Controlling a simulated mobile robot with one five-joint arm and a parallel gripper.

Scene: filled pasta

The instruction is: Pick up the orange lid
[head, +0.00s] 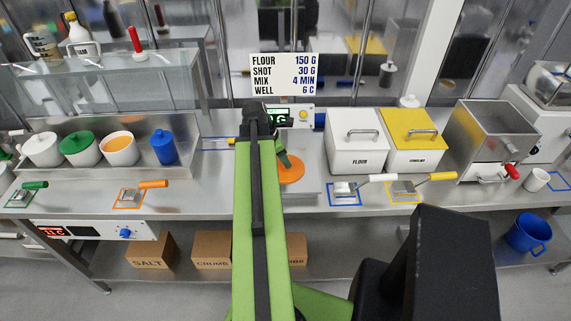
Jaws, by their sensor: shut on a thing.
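The orange lid (293,171) is a flat orange disc right of my green arm, over the pale plate at the middle of the counter. My gripper (284,158) reaches down to it and is shut on it. My arm hides the lid's left part and much of the gripper. I cannot tell whether the lid touches the plate or is held just above it.
A flour bin (355,150) and a yellow-lidded bin (412,145) stand right. A display unit (295,117) is behind.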

